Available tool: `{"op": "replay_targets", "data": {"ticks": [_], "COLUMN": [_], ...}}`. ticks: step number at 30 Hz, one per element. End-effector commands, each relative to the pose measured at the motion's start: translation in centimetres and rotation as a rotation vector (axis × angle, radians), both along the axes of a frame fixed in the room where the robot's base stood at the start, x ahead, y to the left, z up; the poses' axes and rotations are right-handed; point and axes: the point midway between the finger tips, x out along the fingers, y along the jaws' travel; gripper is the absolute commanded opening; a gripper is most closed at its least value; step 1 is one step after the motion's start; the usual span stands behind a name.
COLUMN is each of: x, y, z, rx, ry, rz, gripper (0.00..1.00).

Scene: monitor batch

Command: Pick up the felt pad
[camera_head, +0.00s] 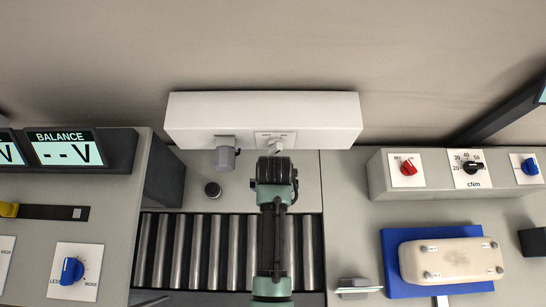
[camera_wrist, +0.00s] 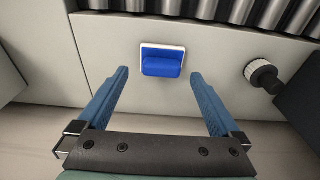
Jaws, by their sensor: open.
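A small blue piece with a soft-looking rounded front (camera_wrist: 162,64) sits on a white-edged plate in the wrist view; it may be the felt pad, but I cannot tell for sure. My gripper (camera_wrist: 159,74) is open, with one blue finger on each side of it and clear gaps to both. Nothing is held. In the head view my arm and wrist cover this spot, and the fingertips are hidden there.
Metal rollers (camera_head: 180,250) lie in front of a white box (camera_head: 262,112). At right, a blue mat (camera_head: 395,285) carries a beige block (camera_head: 450,260).

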Motion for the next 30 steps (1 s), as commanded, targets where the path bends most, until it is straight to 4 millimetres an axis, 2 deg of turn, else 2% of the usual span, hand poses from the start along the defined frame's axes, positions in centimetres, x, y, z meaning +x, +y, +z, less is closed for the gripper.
{"op": "replay_targets", "data": {"ticks": [9, 20, 30], "x": [0.7, 0.8, 0.7], "y": [0.2, 0.3, 0.3], "z": [-3.5, -4.1, -4.1], "rx": [0.000, 0.000, 0.000], "ry": [0.001, 0.000, 0.000], "rz": [-0.001, -0.001, -0.001], "gripper": [1.00, 0.98, 0.37]}}
